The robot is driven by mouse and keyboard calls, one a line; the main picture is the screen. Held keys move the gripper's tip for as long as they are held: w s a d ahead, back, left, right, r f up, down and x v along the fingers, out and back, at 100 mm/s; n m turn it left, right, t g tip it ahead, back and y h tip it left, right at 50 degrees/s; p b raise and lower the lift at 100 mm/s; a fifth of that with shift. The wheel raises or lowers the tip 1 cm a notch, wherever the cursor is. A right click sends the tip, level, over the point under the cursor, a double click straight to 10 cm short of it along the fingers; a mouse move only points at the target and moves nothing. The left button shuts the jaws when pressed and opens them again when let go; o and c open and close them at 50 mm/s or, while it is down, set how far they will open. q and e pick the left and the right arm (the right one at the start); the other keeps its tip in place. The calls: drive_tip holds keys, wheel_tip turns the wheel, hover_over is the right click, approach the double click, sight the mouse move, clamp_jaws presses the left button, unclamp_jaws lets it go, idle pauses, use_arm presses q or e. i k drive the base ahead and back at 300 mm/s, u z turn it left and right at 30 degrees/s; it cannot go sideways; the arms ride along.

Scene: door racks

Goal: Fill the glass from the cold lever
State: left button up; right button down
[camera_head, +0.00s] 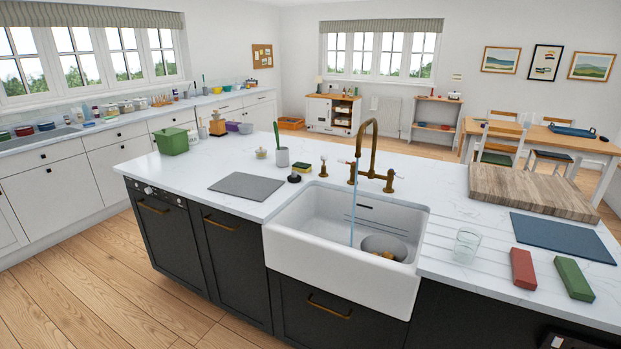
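A clear glass (467,245) stands upright on the grooved worktop just right of the sink; it looks empty. A brass tap (372,140) with a tall curved spout rises behind the white sink (335,285). A thin bluish stream of water (353,205) falls from the spout into the sink. The tap has a left lever (351,165) and a right lever (391,175) at its base; I cannot tell which is the cold one. Neither of my grippers is in view.
A grey bowl (385,247) with a brownish thing by it sits in the sink. A red block (523,268), a green block (574,279), a dark blue mat (563,238) and a wooden board (534,192) lie right of the glass. A grey mat (246,186) lies left of the sink.

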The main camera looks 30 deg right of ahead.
sight(391, 172)
drive_tip(key=u, duration=0.55)
drive_tip(key=i, duration=1.5)
drive_tip(key=z, duration=1.45)
